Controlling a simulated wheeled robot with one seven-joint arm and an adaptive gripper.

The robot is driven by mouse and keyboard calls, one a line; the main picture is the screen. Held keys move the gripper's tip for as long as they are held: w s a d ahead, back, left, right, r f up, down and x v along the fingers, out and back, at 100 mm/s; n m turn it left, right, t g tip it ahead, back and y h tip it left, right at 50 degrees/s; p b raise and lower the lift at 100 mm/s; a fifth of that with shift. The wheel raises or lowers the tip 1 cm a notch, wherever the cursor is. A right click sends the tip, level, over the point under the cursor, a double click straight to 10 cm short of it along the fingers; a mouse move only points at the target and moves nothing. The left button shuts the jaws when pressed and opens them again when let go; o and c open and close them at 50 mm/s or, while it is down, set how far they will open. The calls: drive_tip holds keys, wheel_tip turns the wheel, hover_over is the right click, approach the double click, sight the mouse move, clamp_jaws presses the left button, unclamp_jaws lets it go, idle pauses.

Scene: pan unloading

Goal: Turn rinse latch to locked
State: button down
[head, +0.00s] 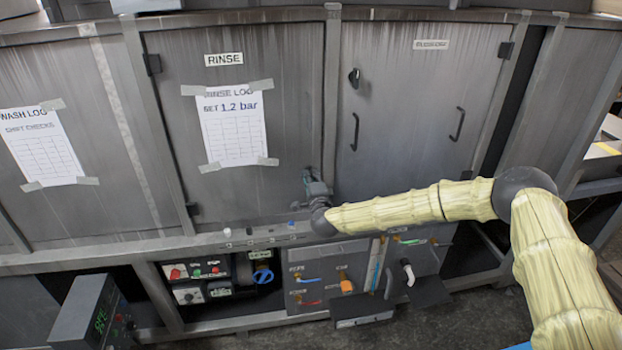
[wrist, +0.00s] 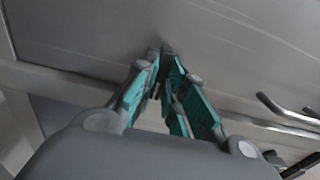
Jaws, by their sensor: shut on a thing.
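The door labelled RINSE (head: 224,59) is a closed grey panel in the head view, with a taped log sheet. My gripper (head: 309,172) is at the door's lower right edge. In the wrist view my gripper (wrist: 163,58) has its teal-padded fingers converging on a small dark piece, which looks like the rinse latch (wrist: 167,47). The fingers are shut on it, against the grey panel. The gripper and wrist hide the latch in the head view, and I cannot tell its angle.
The neighbouring door to the right has a black latch (head: 354,77) and bar handles (head: 355,131). Below the ledge are a control box (head: 195,270), a blue handwheel (head: 262,275) and panels with coloured levers (head: 310,281). A display box (head: 90,315) stands at lower left.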

drive_tip(key=shift+n+b, duration=5.75)
drive_tip(key=shift+n, duration=3.25)
drive_tip(key=c, duration=1.5)
unclamp_jaws()
drive_tip(key=shift+s, duration=0.1)
